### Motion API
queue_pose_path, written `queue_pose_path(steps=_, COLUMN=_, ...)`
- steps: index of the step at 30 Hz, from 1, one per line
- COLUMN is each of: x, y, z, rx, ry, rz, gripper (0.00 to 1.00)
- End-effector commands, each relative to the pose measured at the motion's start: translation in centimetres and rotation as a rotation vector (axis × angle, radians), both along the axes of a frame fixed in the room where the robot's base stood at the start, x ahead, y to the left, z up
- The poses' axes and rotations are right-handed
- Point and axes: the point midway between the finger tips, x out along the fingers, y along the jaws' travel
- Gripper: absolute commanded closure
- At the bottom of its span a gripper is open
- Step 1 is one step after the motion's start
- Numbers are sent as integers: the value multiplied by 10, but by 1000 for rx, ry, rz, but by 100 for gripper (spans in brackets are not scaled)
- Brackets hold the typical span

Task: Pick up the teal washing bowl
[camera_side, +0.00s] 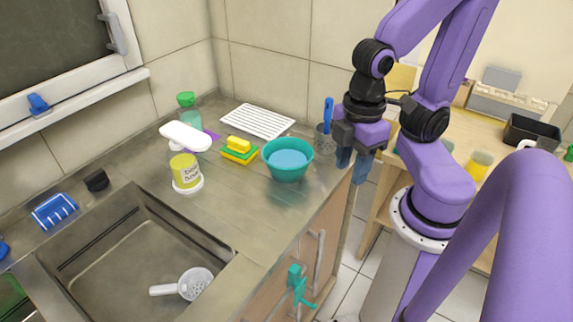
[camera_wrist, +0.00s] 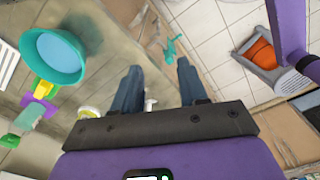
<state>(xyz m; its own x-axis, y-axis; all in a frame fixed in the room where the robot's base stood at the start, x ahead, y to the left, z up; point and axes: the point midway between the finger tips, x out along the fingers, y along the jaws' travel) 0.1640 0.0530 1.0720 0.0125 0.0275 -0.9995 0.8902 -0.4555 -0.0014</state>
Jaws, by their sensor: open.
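The teal washing bowl (camera_side: 288,170) stands upright on the metal counter near its right edge in the side view, with a pale blue inside. It also shows at the upper left of the wrist view (camera_wrist: 82,66). My gripper (camera_side: 352,170) is to the right of the bowl, apart from it, with its blue fingers pointing down by the counter's edge. In the wrist view my gripper (camera_wrist: 158,82) is open, with a gap between the fingers and nothing held.
A yellow and green sponge stack (camera_side: 239,148) sits just left of the bowl, with a white rack (camera_side: 258,121) behind. A grey holder with a blue-handled brush (camera_side: 327,125) stands between bowl and gripper. The sink (camera_side: 140,260) lies front left. Counter in front of the bowl is clear.

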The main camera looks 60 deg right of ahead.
Motion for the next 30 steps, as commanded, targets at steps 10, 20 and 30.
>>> queue_pose_path(steps=10, x=0, y=0, z=0, rx=0, ry=0, rz=0, gripper=57)
queue_pose_path(steps=20, x=0, y=0, z=0, rx=0, ry=0, rz=0, gripper=63)
queue_pose_path(steps=30, x=3, y=-6, z=-25, rx=-222, ry=-6, rz=246, gripper=63)
